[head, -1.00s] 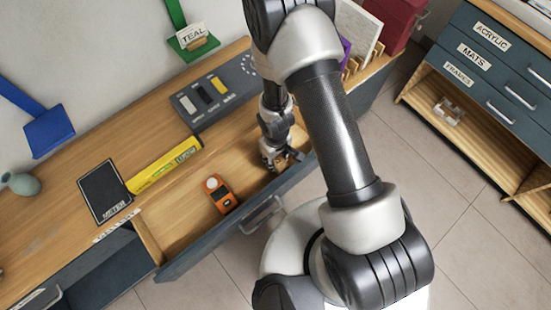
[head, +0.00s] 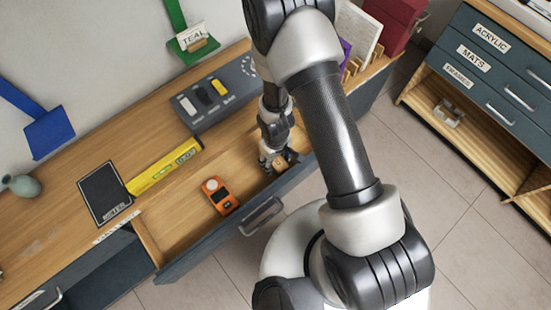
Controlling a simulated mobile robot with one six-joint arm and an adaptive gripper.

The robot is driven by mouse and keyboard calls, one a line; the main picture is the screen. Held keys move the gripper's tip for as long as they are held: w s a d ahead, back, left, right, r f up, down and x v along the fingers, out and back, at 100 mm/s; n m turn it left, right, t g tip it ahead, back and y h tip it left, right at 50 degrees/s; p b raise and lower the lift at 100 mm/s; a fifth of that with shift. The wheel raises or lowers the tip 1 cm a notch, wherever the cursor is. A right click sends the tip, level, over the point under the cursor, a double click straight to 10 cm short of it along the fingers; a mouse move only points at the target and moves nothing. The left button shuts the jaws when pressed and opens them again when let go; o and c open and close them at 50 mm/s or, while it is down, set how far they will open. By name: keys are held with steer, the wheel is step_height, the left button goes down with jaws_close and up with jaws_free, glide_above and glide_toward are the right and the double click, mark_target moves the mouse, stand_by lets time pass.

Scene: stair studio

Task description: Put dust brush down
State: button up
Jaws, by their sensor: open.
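My gripper (head: 279,163) is open, pointing down inside the right end of the pulled-out drawer (head: 180,232). I cannot make out the dust brush clearly. Something small and dark shows at my fingertips, but I cannot tell whether it is the brush or part of the gripper. My arm and fingers hide part of that end of the drawer.
An orange meter (head: 219,193) lies in the drawer, left of my gripper. On the desk are a yellow level (head: 164,166), a black METER mat (head: 105,193) and a grey tray (head: 214,95) with several slots. The drawer's left part is clear.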

step_height(320, 180, up, 12)
steer(key=p, duration=1.1)
steer(key=shift+p, duration=0.35)
steer(key=w+d+r+m+t, duration=0.1)
steer(key=w+d+r+m, duration=0.15)
steer(key=r, duration=1.05)
steer(key=w+d+r+m+t, duration=0.1)
steer(key=d+r, duration=0.2)
steer(key=r, duration=1)
steer(key=s+d+r+m+t, duration=0.1)
steer(key=s+d+r, duration=0.1)
steer(key=s+r, duration=0.6)
steer(key=s+d+r+m+t, duration=0.1)
steer(key=s+d+r+m, duration=0.1)
steer(key=s+r, duration=0.6)
steer(key=shift+s+d+r+t, duration=0.3)
steer(key=shift+d+r, duration=0.2)
steer(key=shift+r, duration=0.35)
steer(key=shift+w+f, duration=0.1)
